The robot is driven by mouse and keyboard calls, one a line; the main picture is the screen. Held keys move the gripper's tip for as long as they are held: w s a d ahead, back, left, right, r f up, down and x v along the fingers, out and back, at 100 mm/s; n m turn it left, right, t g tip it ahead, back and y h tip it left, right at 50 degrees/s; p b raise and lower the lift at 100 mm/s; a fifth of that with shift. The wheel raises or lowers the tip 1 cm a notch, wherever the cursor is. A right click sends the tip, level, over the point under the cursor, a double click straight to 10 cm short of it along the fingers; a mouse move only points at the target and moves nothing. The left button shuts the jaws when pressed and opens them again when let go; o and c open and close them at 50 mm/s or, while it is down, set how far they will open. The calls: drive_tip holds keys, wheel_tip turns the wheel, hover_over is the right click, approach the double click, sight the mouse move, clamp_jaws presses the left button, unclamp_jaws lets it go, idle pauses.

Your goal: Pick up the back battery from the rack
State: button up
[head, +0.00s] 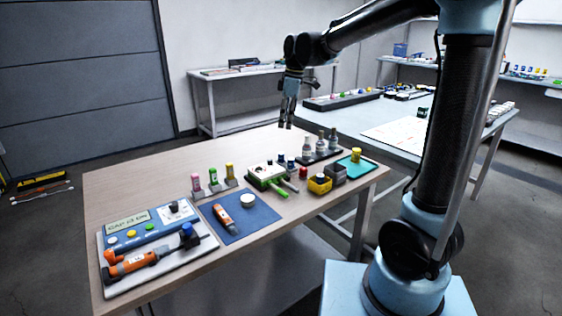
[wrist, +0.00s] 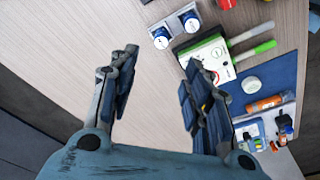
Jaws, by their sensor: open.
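Two short blue-and-white cylinders that look like the batteries stand close together in small holders that look like the rack. The one farther back (head: 281,160) appears at the upper middle of the wrist view (wrist: 160,38); the other battery (head: 291,165) is beside it, up and to the right in the wrist view (wrist: 189,20). Both are small and dark in the head view. My gripper (head: 287,122) hangs above the far side of the wooden table, open and empty. In the wrist view its fingers (wrist: 160,85) are apart over bare wood, clear of both batteries.
A white-and-green box (wrist: 208,58) with markers is beside the batteries. Bottles stand on a dark tray (head: 320,157) to the right. Pink, green and yellow pieces (head: 213,180) stand behind the blue mat (head: 247,224). The table's back left (head: 165,160) is free.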

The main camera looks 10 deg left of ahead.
sight(281, 159)
drive_tip(key=f, duration=0.4)
drive_tip(key=a+f, duration=0.1)
drive_tip(key=f, duration=0.8)
drive_tip(key=shift+s+a+f, duration=0.1)
drive_tip(key=shift+a+f, duration=0.3)
clamp_jaws()
